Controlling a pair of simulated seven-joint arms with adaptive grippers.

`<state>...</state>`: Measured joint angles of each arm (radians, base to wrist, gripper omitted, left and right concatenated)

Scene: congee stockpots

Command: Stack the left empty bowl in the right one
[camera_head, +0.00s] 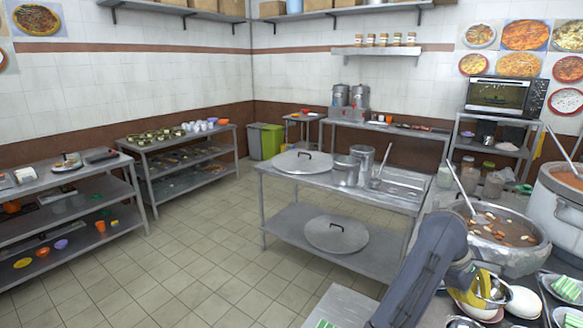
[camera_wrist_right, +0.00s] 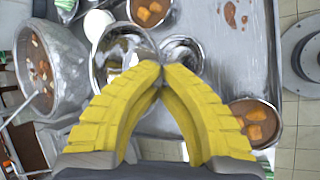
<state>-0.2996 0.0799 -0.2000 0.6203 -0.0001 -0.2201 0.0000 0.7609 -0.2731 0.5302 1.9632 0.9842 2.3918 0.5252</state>
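My right gripper (camera_head: 487,284) has yellow fingers and is over the front right counter in the head view. In the right wrist view, its fingertips (camera_wrist_right: 157,68) come together at the rim of an empty steel bowl (camera_wrist_right: 112,58). This bowl looks large there, and it also shows beside the fingers in the head view (camera_head: 498,290). A smaller-looking empty steel bowl (camera_wrist_right: 184,50) is just right of the fingertips in the wrist view. The fingers hide part of both bowls. My left gripper is not in view.
A large pot of congee (camera_wrist_right: 42,65) stands close by; it also shows in the head view (camera_head: 520,255). Filled bowls (camera_wrist_right: 148,12) and (camera_wrist_right: 256,122) stand around the empty ones.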

